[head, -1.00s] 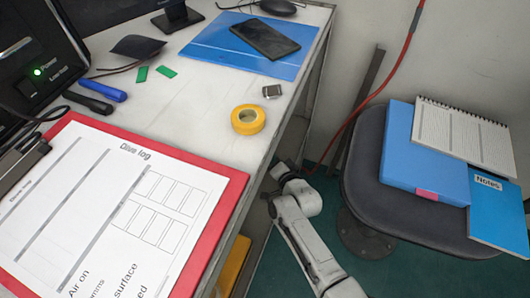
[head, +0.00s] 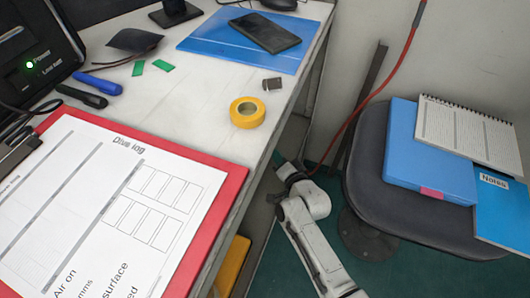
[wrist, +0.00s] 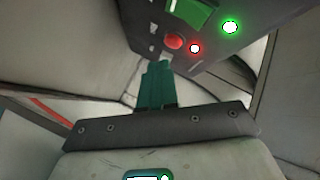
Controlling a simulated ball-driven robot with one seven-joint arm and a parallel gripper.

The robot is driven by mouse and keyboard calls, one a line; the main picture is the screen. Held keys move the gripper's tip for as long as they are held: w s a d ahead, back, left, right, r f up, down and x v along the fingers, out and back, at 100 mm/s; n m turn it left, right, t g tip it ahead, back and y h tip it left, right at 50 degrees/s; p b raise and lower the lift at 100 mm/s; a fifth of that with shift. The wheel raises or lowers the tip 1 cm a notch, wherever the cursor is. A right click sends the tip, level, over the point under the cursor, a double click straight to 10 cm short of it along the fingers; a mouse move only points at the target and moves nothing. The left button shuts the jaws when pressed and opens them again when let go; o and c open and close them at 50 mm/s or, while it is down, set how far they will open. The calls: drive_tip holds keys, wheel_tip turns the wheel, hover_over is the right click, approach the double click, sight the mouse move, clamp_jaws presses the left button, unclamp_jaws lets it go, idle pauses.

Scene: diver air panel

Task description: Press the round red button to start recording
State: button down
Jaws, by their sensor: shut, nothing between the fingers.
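The round red button (wrist: 173,42) is on the underside or face of a dark panel (wrist: 214,48) at the top of the wrist view. A lit red lamp (wrist: 194,48) is just right of it. My gripper (wrist: 157,66) is shut and empty, its teal fingers pointing up in the picture toward the panel. The fingertips are just below and left of the button in the picture, with a small gap showing; the depth between them is unclear. In the head view my arm hangs beside the desk, and the button and fingertips do not show.
A lit green lamp (wrist: 230,27) and a green switch or display (wrist: 190,12) are near the button. In the head view a desk (head: 185,110) carries a red clipboard (head: 225,205) and yellow tape (head: 247,112). A chair (head: 365,165) stands right of my arm.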

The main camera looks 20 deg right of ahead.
drive_tip(key=shift+s+d+f+b, duration=0.15)
drive_tip(key=shift+s+d+b, duration=0.45)
drive_tip(key=shift+b, duration=0.55)
drive_tip(key=shift+s+d+f+b, duration=0.15)
drive_tip(key=shift+s+d+b, duration=0.25)
drive_tip(key=shift+d+b, duration=0.55)
drive_tip(key=shift+s+d+r+b, duration=0.25)
drive_tip(key=shift+s+d+b, duration=0.15)
drive_tip(key=shift+b, duration=0.25)
drive_tip(key=shift+a, duration=0.1)
drive_tip(key=s+d+f+n+g+h, duration=0.1)
drive_tip(key=s+d+n+g, duration=0.3)
drive_tip(key=s, duration=0.8)
drive_tip(key=s+d+n+g+h, duration=0.15)
drive_tip(key=s+g, duration=0.35)
drive_tip(key=s, duration=0.8)
drive_tip(key=s+d+f+n+g+h, duration=0.1)
drive_tip(key=s+n+g, duration=0.35)
drive_tip(key=s, duration=0.75)
wheel_tip(320, 180, up, 29)
drive_tip(key=p, duration=2.9)
drive_tip(key=shift+w+m+g+y, duration=0.3)
drive_tip(key=shift+m+g+y, duration=0.05)
drive_tip(key=shift+m, duration=0.05)
